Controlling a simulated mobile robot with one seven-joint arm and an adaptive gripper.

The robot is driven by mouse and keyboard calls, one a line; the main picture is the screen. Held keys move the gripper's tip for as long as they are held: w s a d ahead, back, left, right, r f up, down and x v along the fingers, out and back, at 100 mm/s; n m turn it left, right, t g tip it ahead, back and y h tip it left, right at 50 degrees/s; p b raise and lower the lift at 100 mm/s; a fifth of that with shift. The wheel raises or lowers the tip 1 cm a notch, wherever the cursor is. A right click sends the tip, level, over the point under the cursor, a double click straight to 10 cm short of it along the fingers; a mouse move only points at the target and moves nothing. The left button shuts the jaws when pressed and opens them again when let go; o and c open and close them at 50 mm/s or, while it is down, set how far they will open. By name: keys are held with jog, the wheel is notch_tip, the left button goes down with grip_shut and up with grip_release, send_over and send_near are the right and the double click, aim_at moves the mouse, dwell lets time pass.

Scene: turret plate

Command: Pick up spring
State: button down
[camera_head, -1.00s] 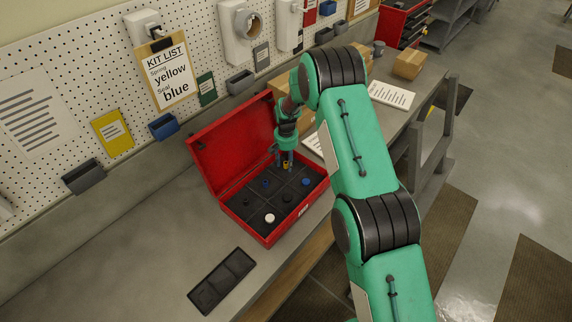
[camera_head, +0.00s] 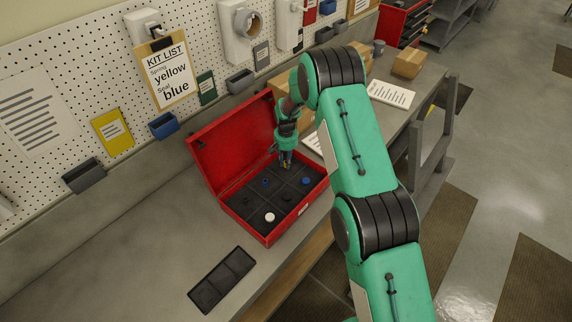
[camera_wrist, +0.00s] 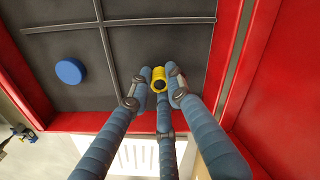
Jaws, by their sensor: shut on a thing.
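The yellow spring (camera_wrist: 161,75) shows in the wrist view as a short ring-ended cylinder in a dark compartment of the red box (camera_head: 268,235). My gripper (camera_wrist: 163,84) has its blue-grey fingers shut on it, with fingertips at both sides. The head view shows my gripper (camera_head: 285,162) low over the box's far right compartments, where the spring is mostly hidden by the fingers. I cannot tell whether the spring touches the compartment floor. The kit list (camera_head: 167,72) reads spring yellow, seal blue.
A blue round part (camera_wrist: 69,71) lies in a neighbouring compartment. A white round part (camera_head: 269,217) and several dark or blue parts sit in others. The box's raised lid (camera_head: 232,145) stands behind. A black empty tray (camera_head: 222,280) lies on the bench at front left.

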jog(key=shift+r, duration=0.1)
dwell(0.3)
jog(key=shift+r+b, duration=0.3)
jog(key=shift+r, duration=0.45)
jog(key=shift+w+r+b, duration=0.1)
jog(key=shift+r+b, duration=0.2)
jog(key=shift+r, duration=0.65)
jog(key=s+d, duration=0.1)
jog(key=s, duration=0.4)
jog(key=s+r+b, duration=0.1)
jog(key=s, duration=0.4)
jog(key=s+d+b, duration=0.1)
jog(key=s, duration=0.5)
jog(key=shift+d+r, duration=0.2)
jog(key=shift+d, duration=0.15)
jog(key=shift+w+d+b, duration=0.1)
jog(key=shift+w+b, duration=0.05)
jog(key=shift+b, duration=0.2)
